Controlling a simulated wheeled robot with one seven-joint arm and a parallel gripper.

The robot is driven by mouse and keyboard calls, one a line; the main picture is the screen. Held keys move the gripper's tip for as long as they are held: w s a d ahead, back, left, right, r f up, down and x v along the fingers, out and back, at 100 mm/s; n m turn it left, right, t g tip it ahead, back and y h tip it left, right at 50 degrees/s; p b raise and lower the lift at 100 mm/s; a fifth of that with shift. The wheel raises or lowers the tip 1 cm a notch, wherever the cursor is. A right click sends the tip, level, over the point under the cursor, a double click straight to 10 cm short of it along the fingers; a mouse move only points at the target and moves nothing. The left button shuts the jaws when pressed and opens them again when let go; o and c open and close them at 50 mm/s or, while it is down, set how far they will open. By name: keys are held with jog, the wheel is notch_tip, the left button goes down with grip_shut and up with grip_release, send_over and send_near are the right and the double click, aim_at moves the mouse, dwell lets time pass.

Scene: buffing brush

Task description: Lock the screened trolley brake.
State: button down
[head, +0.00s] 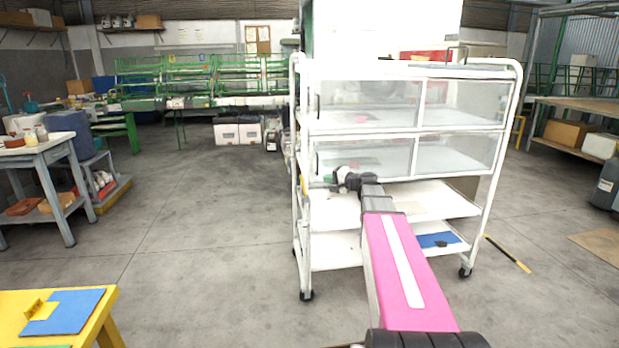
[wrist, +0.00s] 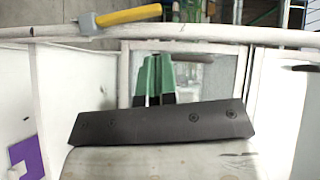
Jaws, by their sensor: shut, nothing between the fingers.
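The white trolley (head: 400,128) stands on castors, with clear screens across its upper half and open shelves below. My arm reaches to its left side, and my gripper (head: 338,180) is by the left post below the lower screen. In the wrist view my gripper (wrist: 153,66) shows green fingers, shut together and empty. A yellow lever (wrist: 130,14) on a grey pivot is mounted on a white trolley bar, up and left of the fingers and apart from them. It looks like the brake lever. In the head view only a small yellow spot shows at the left post.
A blue sheet (head: 438,240) lies on the trolley's bottom shelf. A yellow table (head: 100,325) is at the front left and a grey workbench (head: 60,155) at the left. The floor (head: 190,240) left of the trolley is clear.

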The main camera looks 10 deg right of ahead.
aim_at(301, 176)
jog(key=x, duration=1)
jog(key=shift+a, duration=0.25)
jog(key=shift+a+n+g+h, duration=0.5)
jog(key=shift+a+n+h, duration=0.4)
jog(key=shift+a, duration=0.55)
jog(key=a+f+n+g+h, duration=0.1)
jog(key=a+f+n+h, duration=0.4)
jog(key=a+f+h, duration=0.3)
jog(key=shift+a+f+g+h, duration=0.4)
jog(key=shift+a+f, duration=0.3)
jog(key=shift+a, duration=0.05)
jog(key=shift+f, duration=0.15)
jog(key=shift+s, duration=0.1)
